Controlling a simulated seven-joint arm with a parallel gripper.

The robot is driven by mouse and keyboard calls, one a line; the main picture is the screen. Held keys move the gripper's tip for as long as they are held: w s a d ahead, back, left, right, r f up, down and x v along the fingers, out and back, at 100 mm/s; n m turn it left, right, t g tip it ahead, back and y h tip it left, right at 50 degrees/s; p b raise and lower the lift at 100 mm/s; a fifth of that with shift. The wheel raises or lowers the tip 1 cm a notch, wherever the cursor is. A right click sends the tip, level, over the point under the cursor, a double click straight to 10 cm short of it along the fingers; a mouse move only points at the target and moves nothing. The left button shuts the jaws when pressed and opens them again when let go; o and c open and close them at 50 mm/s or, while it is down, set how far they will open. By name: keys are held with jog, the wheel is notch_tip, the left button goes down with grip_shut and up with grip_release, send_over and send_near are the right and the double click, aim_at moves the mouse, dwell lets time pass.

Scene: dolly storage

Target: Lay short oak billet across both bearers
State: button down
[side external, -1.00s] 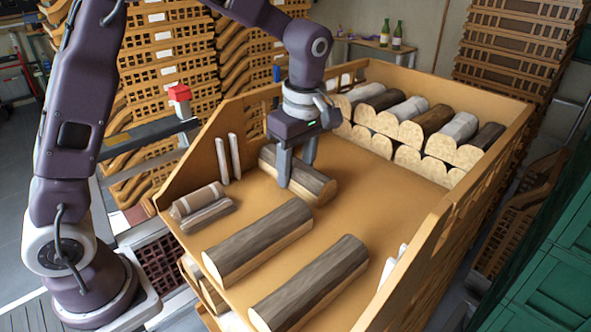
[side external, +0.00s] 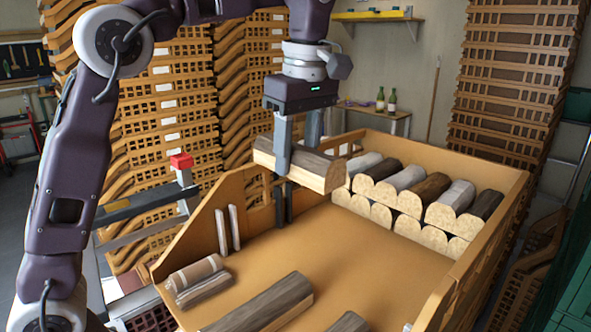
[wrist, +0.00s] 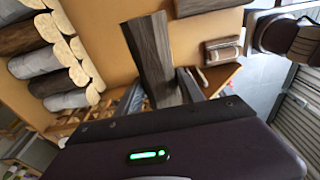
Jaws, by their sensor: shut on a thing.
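My gripper (side external: 298,155) is shut on a short split billet (side external: 302,167) with a grey-brown bark top and pale cut face. It holds the billet roughly level, well above the dolly floor and clear of everything beneath. The billet also shows between the fingers in the wrist view (wrist: 150,52). Two longer split logs lie below at the front of the dolly: a left one (side external: 266,304) and a right one (side external: 348,323), both cut off by the frame edge. They may be the bearers; I cannot tell for certain.
The wooden dolly (side external: 380,250) has raised side walls. Stacked split logs (side external: 432,190) fill its back right. Two pale stakes (side external: 228,228) stand at the left wall, near a small bundle (side external: 198,278). The middle floor is clear. Crate stacks rise behind.

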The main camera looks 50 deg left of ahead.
jog(key=s+d+f, duration=0.3)
jog(key=s+d, duration=0.3)
jog(key=s, duration=0.1)
jog(key=s+d+f, duration=0.3)
jog(key=s+d, duration=0.4)
jog(key=shift+s+d, duration=0.25)
jog(key=shift+s, duration=0.1)
jog(key=shift+f, duration=2.95)
jog(key=shift+f, duration=0.45)
jog(key=c, duration=0.7)
grip_release()
jog(key=shift+o, duration=0.2)
